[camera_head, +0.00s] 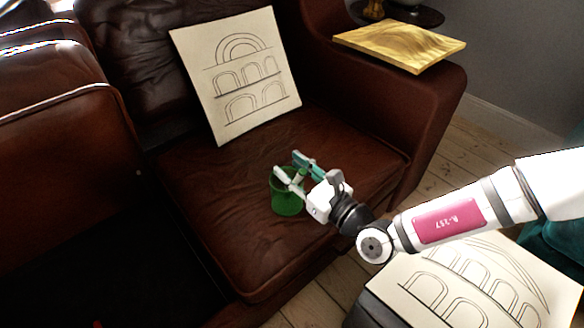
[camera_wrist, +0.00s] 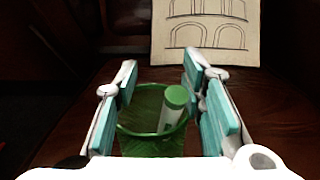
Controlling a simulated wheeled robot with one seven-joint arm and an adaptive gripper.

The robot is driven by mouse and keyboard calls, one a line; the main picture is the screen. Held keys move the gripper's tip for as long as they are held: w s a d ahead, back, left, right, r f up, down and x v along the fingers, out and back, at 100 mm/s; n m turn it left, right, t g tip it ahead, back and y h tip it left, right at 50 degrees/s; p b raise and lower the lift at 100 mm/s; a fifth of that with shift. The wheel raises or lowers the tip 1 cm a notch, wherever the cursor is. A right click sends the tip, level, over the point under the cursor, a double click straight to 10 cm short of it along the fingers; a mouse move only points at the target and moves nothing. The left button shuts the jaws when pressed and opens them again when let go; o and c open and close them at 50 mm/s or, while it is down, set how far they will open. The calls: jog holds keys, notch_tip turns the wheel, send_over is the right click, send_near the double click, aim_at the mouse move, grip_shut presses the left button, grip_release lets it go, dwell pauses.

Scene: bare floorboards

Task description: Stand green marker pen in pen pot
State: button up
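The green see-through pen pot (camera_head: 287,204) stands upright on the brown leather seat. In the wrist view the pot (camera_wrist: 150,146) shows between my fingers. The marker pen (camera_wrist: 168,117), white with a green end at the top, is inside the pot, tilted toward the right of its rim. My gripper (camera_head: 288,164) is at the pot's top. Its teal-padded fingers are spread to either side of the marker in the wrist view, with gaps between, so it is open and empty. The marker's lower end is hard to make out through the pot.
A sheet with an arch drawing (camera_head: 238,72) leans on the sofa back behind the pot. A golden board (camera_head: 399,46) lies on the right armrest. Another arch drawing (camera_head: 440,290) lies at lower right. The seat left of the pot is clear.

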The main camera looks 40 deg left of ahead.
jog(key=s+d, duration=0.1)
jog(key=d, duration=1)
jog(key=shift+d, duration=0.3)
dwell(0.3)
jog(key=s+d+r+n+g+h, duration=0.5)
jog(key=s+d+r+n+g, duration=0.4)
jog(key=d+r+n, duration=0.5)
jog(key=s+d+r+n+t+h, duration=0.2)
jog(key=s+d+t+h, duration=0.15)
jog(key=d, duration=0.55)
jog(key=s+d+r+n+t+h, duration=0.15)
jog(key=d+h, duration=0.35)
jog(key=d, duration=0.5)
jog(key=s+d+r+n+t+h, duration=0.1)
jog(key=s+d+t+h, duration=0.3)
jog(key=d, duration=0.5)
notch_tip(320, 180, up, 40)
jog(key=w+t+p, duration=0.1)
jog(key=t+p, duration=0.1)
jog(key=p, duration=3.7)
jog(key=shift+a+f+t, duration=0.15)
jog(key=shift+a+t, duration=0.05)
jog(key=shift+t, duration=0.1)
